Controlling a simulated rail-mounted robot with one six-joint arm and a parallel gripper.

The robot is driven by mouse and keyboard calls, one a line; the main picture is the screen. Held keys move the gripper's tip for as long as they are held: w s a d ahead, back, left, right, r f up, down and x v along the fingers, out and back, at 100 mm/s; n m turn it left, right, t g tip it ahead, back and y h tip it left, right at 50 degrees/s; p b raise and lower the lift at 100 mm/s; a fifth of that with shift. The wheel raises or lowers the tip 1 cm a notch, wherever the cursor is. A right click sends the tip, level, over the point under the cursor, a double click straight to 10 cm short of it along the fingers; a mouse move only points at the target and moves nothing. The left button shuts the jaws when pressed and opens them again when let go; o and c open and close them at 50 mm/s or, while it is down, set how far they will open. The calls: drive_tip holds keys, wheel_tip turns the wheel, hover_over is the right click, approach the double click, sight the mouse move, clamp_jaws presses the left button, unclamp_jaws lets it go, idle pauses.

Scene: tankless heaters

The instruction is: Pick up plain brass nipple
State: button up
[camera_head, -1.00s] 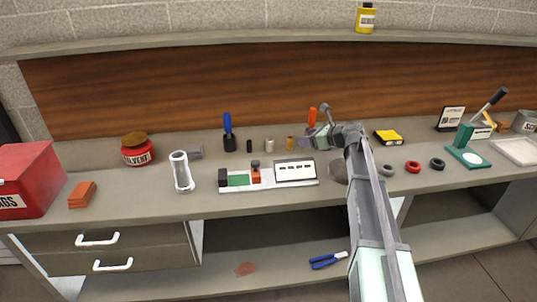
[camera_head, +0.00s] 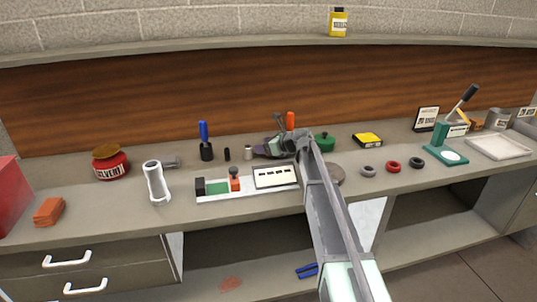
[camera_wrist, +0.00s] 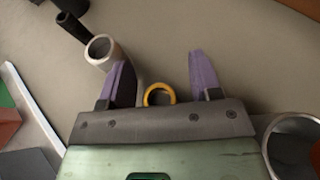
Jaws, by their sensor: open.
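The plain brass nipple (camera_wrist: 159,94) shows in the wrist view as a yellow ring seen from above. It lies between the two purple fingers of my gripper (camera_wrist: 158,72), close to the palm edge, with a gap on either side. The fingers are apart and hold nothing. In the head view my gripper (camera_head: 265,149) is low over the bench and hides the nipple. A silver tube (camera_wrist: 102,48) stands right by the left finger; I cannot tell whether they touch. It also shows in the head view (camera_head: 248,153).
A small black cylinder (camera_head: 227,154) and a blue-handled tool (camera_head: 204,140) stand left of my gripper. A white-based tray with a label card (camera_head: 275,176) lies in front. A green round object (camera_head: 324,142) and a yellow box (camera_head: 367,139) are to the right.

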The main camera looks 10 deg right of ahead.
drive_tip(key=c, duration=1)
drive_tip(key=shift+r, duration=0.15)
drive_tip(key=shift+c, duration=0.2)
wheel_tip(320, 180, up, 20)
drive_tip(key=p, duration=2)
